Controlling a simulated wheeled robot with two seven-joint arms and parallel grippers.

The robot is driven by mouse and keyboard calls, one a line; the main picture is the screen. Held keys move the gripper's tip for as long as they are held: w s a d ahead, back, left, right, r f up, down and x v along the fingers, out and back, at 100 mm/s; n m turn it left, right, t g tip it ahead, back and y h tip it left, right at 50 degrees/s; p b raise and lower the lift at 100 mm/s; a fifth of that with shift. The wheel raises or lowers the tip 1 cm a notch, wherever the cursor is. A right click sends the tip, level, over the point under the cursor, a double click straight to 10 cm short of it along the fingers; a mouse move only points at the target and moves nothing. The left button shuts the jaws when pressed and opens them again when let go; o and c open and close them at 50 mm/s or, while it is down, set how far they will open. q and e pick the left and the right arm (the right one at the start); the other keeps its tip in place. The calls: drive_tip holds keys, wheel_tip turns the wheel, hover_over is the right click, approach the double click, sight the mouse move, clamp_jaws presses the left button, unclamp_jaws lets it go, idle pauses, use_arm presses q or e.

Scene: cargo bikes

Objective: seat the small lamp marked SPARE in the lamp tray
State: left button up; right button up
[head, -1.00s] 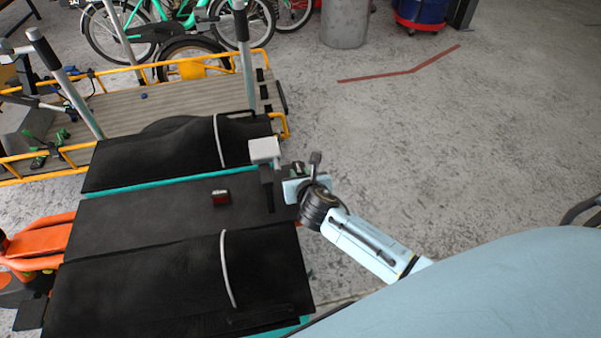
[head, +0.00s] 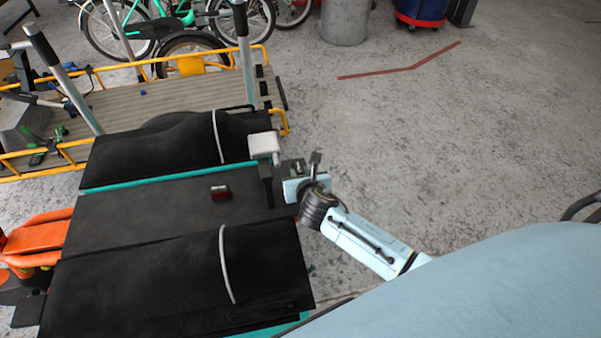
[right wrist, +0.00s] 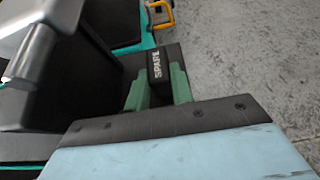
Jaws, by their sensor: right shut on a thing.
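My right gripper (head: 290,170) is at the right end of the black cargo bed in the head view. In the right wrist view its green fingers (right wrist: 158,90) are shut on a small black lamp (right wrist: 160,66) with white SPARE lettering. The lamp points away from the palm, near the dark bed edge, and its underside is hidden. Whether it touches anything below cannot be told. A red lamp in a dark housing (head: 221,193) lies on the middle strip of the bed. I cannot pick out the lamp tray for certain. My left gripper is not in view.
A white block (head: 264,144) on a dark upright stands close left of my right gripper; it also looms in the right wrist view (right wrist: 28,18). Black padded covers (head: 180,275) flank the middle strip. A yellow-railed wooden bed (head: 180,97) lies behind. Open floor is to the right.

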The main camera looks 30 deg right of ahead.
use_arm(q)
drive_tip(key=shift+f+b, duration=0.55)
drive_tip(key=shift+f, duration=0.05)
use_arm(e)
drive_tip(key=shift+f, duration=1)
drive_tip(key=o, duration=1)
drive_tip(key=shift+o, duration=0.2)
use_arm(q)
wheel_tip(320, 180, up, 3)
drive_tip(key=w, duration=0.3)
use_arm(e)
drive_tip(key=p+v, duration=0.3)
drive_tip(key=v, duration=0.3)
drive_tip(key=shift+s+r, duration=0.25)
use_arm(q)
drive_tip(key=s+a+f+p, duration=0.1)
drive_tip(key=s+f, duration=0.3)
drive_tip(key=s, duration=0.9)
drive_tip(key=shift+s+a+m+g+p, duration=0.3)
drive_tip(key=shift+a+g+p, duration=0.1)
drive_tip(key=shift+p, duration=0.2)
use_arm(e)
drive_tip(key=v, duration=0.6)
drive_tip(key=shift+s, duration=0.4)
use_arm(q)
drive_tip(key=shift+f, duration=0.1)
use_arm(e)
drive_tip(key=shift+s, duration=0.1)
